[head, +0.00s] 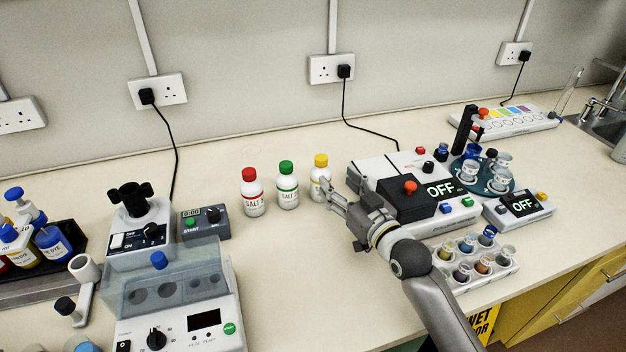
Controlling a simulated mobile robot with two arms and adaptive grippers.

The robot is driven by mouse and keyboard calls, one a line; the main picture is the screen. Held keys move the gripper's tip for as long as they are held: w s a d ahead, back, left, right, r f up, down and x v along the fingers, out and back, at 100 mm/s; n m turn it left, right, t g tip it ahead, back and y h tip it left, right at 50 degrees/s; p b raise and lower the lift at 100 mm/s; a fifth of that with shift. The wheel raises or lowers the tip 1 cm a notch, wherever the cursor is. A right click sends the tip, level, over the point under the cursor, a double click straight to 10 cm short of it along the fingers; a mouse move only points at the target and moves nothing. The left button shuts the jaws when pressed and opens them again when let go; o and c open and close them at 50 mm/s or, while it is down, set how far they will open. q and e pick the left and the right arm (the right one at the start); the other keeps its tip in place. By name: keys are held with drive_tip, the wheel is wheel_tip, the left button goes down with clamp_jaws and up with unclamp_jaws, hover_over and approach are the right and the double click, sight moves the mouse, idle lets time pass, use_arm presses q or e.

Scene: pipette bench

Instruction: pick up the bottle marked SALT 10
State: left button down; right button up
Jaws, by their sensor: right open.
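Three small white bottles stand upright in a row on the bench. One has a red cap (252,198), one a green cap (287,188) and one a yellow cap (319,172). The red-capped and green-capped labels begin with SALT, but their numbers are too small to read surely. The yellow-capped bottle's label is partly hidden by my right gripper (326,193), so I cannot read which one is SALT 10. My right gripper is open, with its fingertips at the right side of the yellow-capped bottle. I cannot tell whether they touch it. My left gripper is not in view.
A grey timer (204,222) and a machine with a clear lid (175,290) stand left of the bottles. A device reading OFF (400,195) stands close to the right gripper, with a rack of small cups (470,262) in front. The bench before the bottles is clear.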

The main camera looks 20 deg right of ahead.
sight(325, 163)
drive_tip(key=x, duration=0.3)
drive_tip(key=shift+w+a+r+p, duration=0.1)
drive_tip(key=shift+w+r+p, duration=0.15)
drive_tip(key=shift+r+p, duration=0.15)
drive_tip(key=shift+w, duration=0.3)
drive_tip(key=p+x, duration=0.1)
drive_tip(key=x, duration=0.3)
drive_tip(key=shift+w+r, duration=0.2)
drive_tip(key=shift+w, duration=0.4)
drive_tip(key=shift+c, duration=1)
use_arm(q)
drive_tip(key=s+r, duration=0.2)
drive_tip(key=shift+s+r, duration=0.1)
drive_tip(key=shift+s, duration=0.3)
use_arm(e)
drive_tip(key=shift+f, duration=0.1)
clamp_jaws()
